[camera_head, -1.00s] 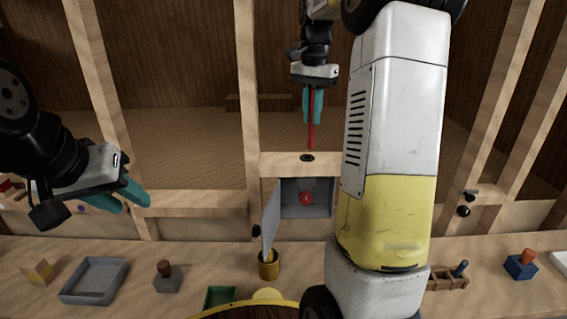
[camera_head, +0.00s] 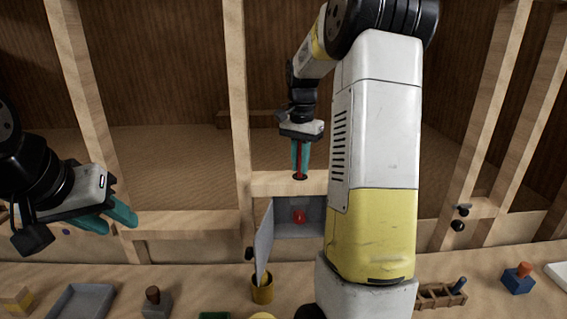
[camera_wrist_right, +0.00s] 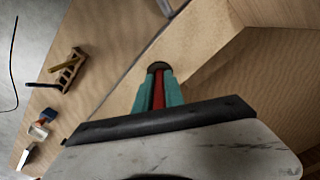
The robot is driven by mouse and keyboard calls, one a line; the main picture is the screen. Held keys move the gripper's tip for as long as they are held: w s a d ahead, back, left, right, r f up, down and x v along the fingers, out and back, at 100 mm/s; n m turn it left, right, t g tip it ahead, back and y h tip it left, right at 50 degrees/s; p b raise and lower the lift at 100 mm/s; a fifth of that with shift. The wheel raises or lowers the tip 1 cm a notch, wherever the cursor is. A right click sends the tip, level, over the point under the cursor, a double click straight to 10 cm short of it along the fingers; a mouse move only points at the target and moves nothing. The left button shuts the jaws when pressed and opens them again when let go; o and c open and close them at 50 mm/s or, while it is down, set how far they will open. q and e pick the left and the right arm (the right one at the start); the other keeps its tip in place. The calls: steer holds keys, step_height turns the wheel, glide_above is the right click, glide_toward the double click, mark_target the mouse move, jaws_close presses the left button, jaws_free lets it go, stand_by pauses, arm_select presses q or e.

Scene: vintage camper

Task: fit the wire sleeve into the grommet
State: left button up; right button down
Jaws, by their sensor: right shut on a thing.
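The red wire sleeve (camera_head: 299,157) is upright between the teal fingers of my right gripper (camera_head: 300,172), which is shut on it. The dark grommet (camera_head: 300,178) sits in the wooden crosspiece directly below. My fingertips are right at the grommet, and no length of sleeve shows between them and it. The sleeve's lower end is hidden and appears to be inside the ring. In the right wrist view the sleeve (camera_wrist_right: 158,92) lines up with the grommet (camera_wrist_right: 160,65) at the fingertips. My left gripper (camera_head: 122,220) is open and empty at the far left.
A grey box (camera_head: 310,229) with an open door (camera_head: 264,242) and a red item (camera_head: 299,217) lies below the crosspiece. A yellow cup (camera_head: 262,290), a grey tray (camera_head: 80,302) and a wooden rack (camera_head: 440,295) stand on the counter. Wooden studs (camera_head: 238,110) flank the right gripper.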

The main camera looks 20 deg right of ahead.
steer(key=shift+f, duration=0.1)
steer(key=c, duration=1.4)
jaws_free()
step_height(320, 180, up, 12)
steer(key=s+a+f+n+t, duration=0.1)
steer(key=s+a+n+t, duration=0.1)
steer(key=s, duration=0.5)
steer(key=s+a+f+n+t+y, duration=0.1)
steer(key=s+a+f+n+t, duration=0.1)
steer(key=s+a+n, duration=0.2)
steer(key=s+a+f+n+t+y, duration=0.1)
steer(key=s+a+n, duration=0.3)
steer(key=s, duration=0.8)
steer(key=a+f+t, duration=0.1)
steer(key=a, duration=0.1)
steer(key=shift+a, duration=0.35)
